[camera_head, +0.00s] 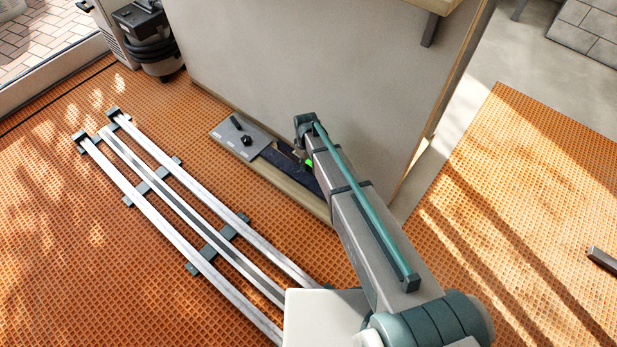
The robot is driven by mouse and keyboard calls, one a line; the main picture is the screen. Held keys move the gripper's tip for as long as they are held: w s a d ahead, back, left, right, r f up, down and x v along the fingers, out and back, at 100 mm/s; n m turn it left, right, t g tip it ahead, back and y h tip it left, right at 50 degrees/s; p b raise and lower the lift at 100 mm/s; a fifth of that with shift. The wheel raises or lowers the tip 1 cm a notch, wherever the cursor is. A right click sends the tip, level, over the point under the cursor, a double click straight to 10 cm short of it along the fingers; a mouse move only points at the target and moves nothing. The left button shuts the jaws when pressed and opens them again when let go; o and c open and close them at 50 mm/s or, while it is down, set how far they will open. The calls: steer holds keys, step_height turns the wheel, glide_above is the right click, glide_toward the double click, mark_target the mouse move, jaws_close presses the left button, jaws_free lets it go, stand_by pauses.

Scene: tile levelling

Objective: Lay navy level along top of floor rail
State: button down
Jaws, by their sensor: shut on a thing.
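The navy level (283,157) is a dark bar on a low pale ledge (296,191) along the foot of the grey wall panel. My arm hides part of it. My gripper (302,158) is at the level, pointing down and mostly hidden by the arm. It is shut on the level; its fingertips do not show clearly. I cannot tell whether the level is lifted off the ledge. The floor rail assembly (171,205) lies to the left on the orange floor, with long silver bars, dark end caps and cross pieces. Its near end runs behind my arm base.
A grey plate with a black handle (236,136) lies on the ledge, just left of the level. The grey wall panel (290,60) stands close behind. A black vacuum-like machine (151,40) is at the back left. The orange floor (45,230) left of the rails is clear.

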steer(key=shift+s+d+f, duration=0.1)
steer(key=shift+s, duration=0.05)
steer(key=shift+f, duration=0.1)
steer(key=shift+f+b, duration=2.5)
steer(key=shift+f, duration=0.55)
steer(key=shift+f, duration=0.1)
steer(key=c, duration=0.9)
jaws_free()
